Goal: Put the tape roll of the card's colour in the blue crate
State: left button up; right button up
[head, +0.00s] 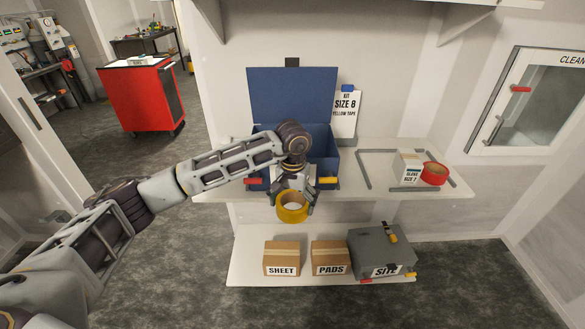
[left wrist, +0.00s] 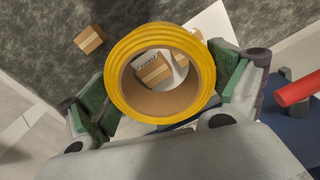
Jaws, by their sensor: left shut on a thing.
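The yellow tape roll (head: 292,207) is held by my left gripper (head: 299,196), in front of the blue crate and the shelf edge. In the left wrist view the yellow tape roll (left wrist: 209,71) sits between the green-padded fingers of my left gripper (left wrist: 165,85). The blue crate (head: 330,161) stands on the upper shelf with its lid (head: 292,92) raised at the back; my arm hides much of its opening. The card (head: 345,112) behind it reads "KIT SIZE 8 YELLOW TAPE". A red tape roll (head: 434,174) lies on the shelf at right. My right gripper is not in view.
A white glove box (head: 408,168) stands beside the red roll, within grey corner marks on the upper shelf (head: 375,150). The lower shelf (head: 245,270) holds a sheet box (head: 281,254), a pads box (head: 331,255) and a grey case (head: 375,250). A red cabinet (head: 140,95) stands at back left.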

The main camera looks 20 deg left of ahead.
pick_arm(q)
jog(key=d+r, duration=0.1)
jog(key=r, duration=0.2)
jog(key=d+r+n+p, duration=0.1)
jog(key=r, duration=0.2)
jog(key=w+d+r+n, duration=0.1)
jog(key=r, duration=0.2)
jog(key=shift+w+d+r+p, duration=0.1)
jog(key=shift+d+r+p, duration=0.2)
jog(key=s+a+r+n, duration=0.1)
jog(key=n, duration=0.5)
jog(key=s+a+n, duration=0.1)
jog(key=n, duration=0.5)
jog(key=s+a+r+n, duration=0.1)
jog(key=n, duration=0.6)
jog(key=shift+s+a+r, duration=0.2)
jog(key=shift+a+r, duration=0.1)
jog(key=shift+a, duration=0.1)
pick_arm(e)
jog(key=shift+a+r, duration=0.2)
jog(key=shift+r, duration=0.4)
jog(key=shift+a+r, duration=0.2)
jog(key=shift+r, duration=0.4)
pick_arm(q)
jog(key=shift+w+a+n, duration=0.1)
jog(key=shift+w+n, duration=0.1)
jog(key=shift+n, duration=0.4)
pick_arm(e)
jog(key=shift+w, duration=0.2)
